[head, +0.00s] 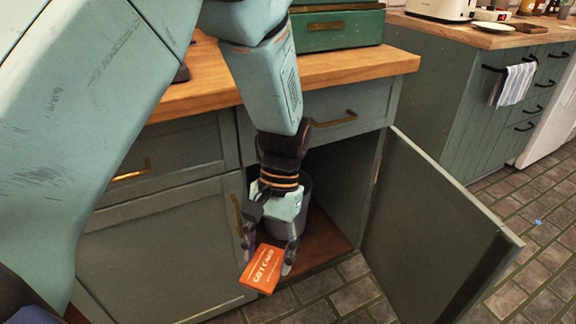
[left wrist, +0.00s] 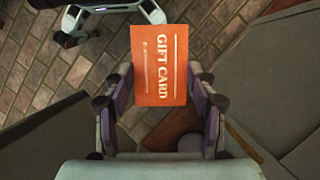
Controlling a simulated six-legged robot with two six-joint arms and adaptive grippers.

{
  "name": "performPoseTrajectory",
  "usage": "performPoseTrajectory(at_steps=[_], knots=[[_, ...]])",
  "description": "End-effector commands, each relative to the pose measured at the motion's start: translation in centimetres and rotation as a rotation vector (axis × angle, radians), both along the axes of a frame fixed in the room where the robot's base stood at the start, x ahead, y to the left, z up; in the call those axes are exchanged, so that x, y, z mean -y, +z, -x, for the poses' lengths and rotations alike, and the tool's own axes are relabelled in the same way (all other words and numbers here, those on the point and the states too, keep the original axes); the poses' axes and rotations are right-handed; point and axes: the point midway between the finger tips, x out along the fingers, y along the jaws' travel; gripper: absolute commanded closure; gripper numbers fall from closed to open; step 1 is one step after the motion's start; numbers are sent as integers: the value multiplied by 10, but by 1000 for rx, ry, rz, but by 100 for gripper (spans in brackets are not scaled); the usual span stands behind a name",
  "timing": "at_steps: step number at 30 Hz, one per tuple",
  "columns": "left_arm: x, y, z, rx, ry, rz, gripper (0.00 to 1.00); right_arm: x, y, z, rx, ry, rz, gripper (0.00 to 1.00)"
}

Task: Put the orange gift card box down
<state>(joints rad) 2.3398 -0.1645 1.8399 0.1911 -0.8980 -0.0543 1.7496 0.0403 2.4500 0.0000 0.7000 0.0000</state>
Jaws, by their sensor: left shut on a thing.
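The orange gift card box (head: 263,269) is a flat orange box with white "GIFT CARD" lettering. My left gripper (head: 268,254) is shut on it, with a finger on each side, in front of the open lower cabinet. The box is tilted in the head view and appears held above the floor. In the left wrist view the box (left wrist: 159,65) sits between the two fingers (left wrist: 160,90), its lettering facing the camera. My right gripper is not in view.
The cabinet door (head: 440,230) stands wide open at the right. A dark bin (head: 305,190) stands inside the cabinet, partly hidden behind my gripper. The wooden countertop (head: 345,68) is above, with a green box (head: 338,30) on it. Tiled floor (head: 530,270) is clear at the right.

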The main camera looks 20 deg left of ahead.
Motion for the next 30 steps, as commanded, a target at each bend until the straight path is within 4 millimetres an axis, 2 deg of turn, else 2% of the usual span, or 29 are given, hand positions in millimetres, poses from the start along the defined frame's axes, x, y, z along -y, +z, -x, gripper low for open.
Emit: performPoseTrajectory(at_steps=[1, 5, 14, 22, 25, 30], knots=[[0, -9, 0, 0, 0, 0, 66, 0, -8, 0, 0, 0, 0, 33], [1, -19, -1, 0, 0, 0, 66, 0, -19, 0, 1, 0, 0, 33], [-29, -54, -71, 170, 68, -2, 66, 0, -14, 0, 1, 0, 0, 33], [-69, -103, -166, 493, 254, -63, 66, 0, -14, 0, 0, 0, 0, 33], [-78, -112, -187, 585, 310, -93, 66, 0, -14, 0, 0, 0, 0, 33], [-86, -120, -208, 676, 370, -132, 66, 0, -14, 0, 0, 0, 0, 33]])
